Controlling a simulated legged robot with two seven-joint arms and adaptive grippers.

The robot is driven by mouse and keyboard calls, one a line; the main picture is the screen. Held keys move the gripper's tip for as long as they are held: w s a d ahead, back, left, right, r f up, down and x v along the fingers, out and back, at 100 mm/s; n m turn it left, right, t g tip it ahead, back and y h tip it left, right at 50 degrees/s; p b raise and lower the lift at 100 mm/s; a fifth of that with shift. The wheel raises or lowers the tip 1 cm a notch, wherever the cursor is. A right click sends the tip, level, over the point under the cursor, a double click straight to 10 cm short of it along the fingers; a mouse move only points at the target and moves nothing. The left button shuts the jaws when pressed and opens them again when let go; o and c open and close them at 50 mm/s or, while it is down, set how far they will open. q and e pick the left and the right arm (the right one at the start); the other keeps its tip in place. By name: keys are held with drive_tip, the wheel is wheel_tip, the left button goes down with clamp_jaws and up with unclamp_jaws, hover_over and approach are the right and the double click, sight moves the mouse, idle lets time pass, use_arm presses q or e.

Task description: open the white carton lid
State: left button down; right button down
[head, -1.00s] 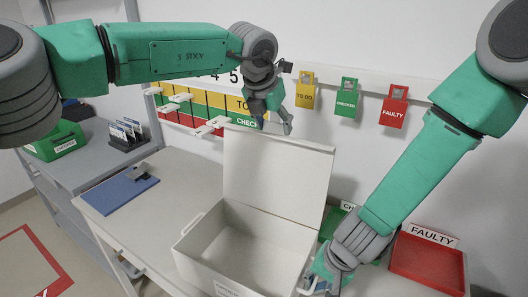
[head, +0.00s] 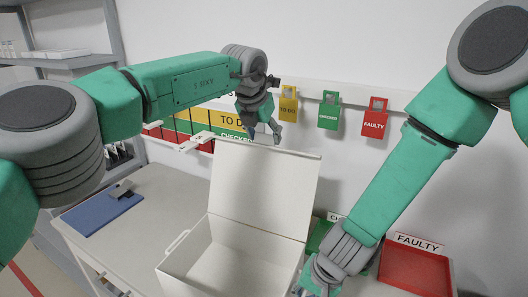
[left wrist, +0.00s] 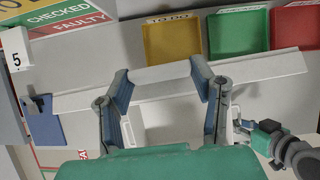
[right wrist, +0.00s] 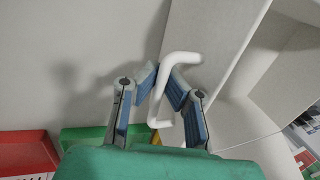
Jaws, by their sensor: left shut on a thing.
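The white carton (head: 182,262) stands on the bench, its open inside facing me. Its lid (head: 262,190) is raised to about upright along the back edge. My left gripper (head: 264,137) is at the lid's top edge. In the left wrist view my left gripper (left wrist: 162,76) has the pale lid edge (left wrist: 255,70) between its fingertips, shut on it.
A red FAULTY tray (head: 415,268) and a green tray (head: 320,235) stand right of the carton. A blue mat (head: 100,212) lies on the bench at left. Yellow, green and red tags (head: 374,122) hang on the wall rail behind. The bench between mat and carton is clear.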

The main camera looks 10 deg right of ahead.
use_arm(q)
drive_tip(key=c, duration=0.6)
unclamp_jaws()
drive_tip(key=shift+w+a+r, duration=0.2)
drive_tip(key=shift+w+r, duration=0.1)
drive_tip(key=shift+r, duration=0.05)
drive_tip(key=shift+c, duration=0.2)
use_arm(e)
drive_tip(key=shift+s+f, duration=0.2)
drive_tip(key=shift+s, duration=0.15)
use_arm(q)
drive_tip(key=shift+s+d+f, duration=0.1)
drive_tip(key=shift+s, duration=0.05)
use_arm(e)
drive_tip(key=shift+w+r, duration=0.1)
use_arm(q)
drive_tip(key=shift+s, duration=0.1)
use_arm(e)
drive_tip(key=shift+w, duration=0.1)
use_arm(q)
drive_tip(key=v, duration=1.1)
drive_tip(key=shift+r, duration=0.4)
use_arm(e)
drive_tip(key=shift+w, duration=0.1)
drive_tip(key=c, duration=1.6)
unclamp_jaws()
drive_tip(key=shift+r, duration=0.1)
drive_tip(key=shift+c, duration=0.2)
use_arm(q)
drive_tip(key=shift+s, duration=0.1)
